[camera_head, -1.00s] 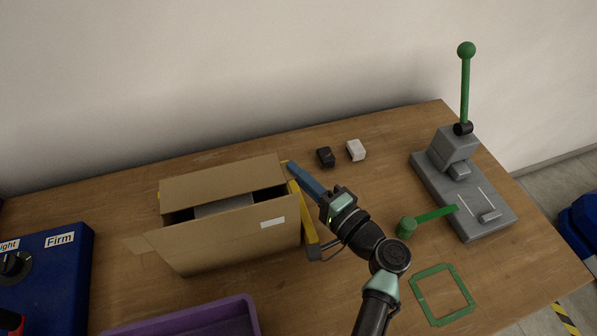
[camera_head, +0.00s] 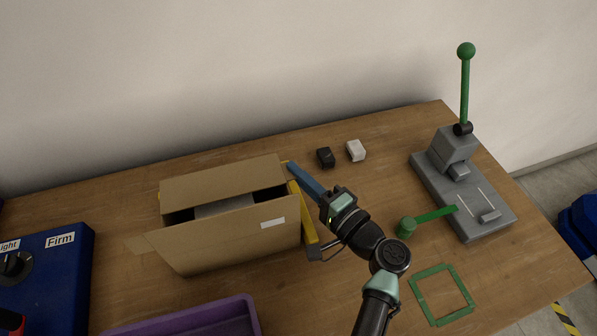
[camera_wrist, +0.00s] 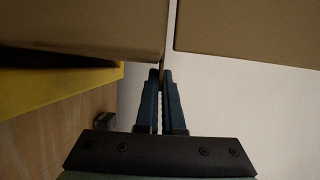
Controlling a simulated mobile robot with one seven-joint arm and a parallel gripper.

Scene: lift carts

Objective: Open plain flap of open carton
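The open carton (camera_head: 235,238) stands on the table at the left. My gripper (camera_head: 291,166) reaches the carton's back right corner. In the wrist view its blue fingers (camera_wrist: 161,72) are close together, with the tips at a narrow gap between two cardboard panels. I cannot tell whether a cardboard edge lies between them.
A purple tray (camera_head: 250,312) is in front of the carton, and a blue box (camera_head: 65,270) is at the left. A black block (camera_head: 325,157) and a white block (camera_head: 355,150) lie behind my gripper. A grey lever press (camera_head: 465,195) and a green frame (camera_head: 443,294) are at the right.

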